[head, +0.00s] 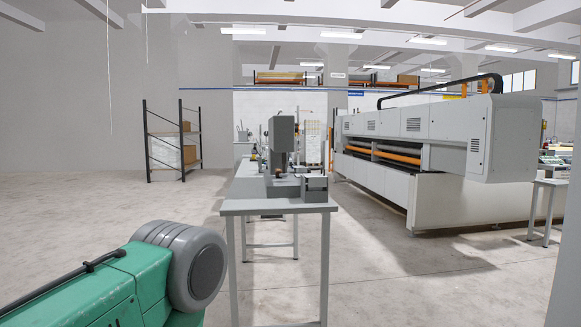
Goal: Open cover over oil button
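The large grey-white machine with orange rollers (430,130) stands to the right, some distance away. It looks like the quilting gantry. I cannot make out an oil button or a cover over it at this distance. Neither of my grippers shows in the head view. A green and grey rounded body fills the lower left corner and looks like part of my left arm, with no fingers visible.
A grey table (279,207) with a small upright machine (281,135) stands ahead, near the middle. A dark-framed shelf (172,140) stands at the back left. A small table (548,184) stands at the right. Open concrete floor (75,195) lies to the left.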

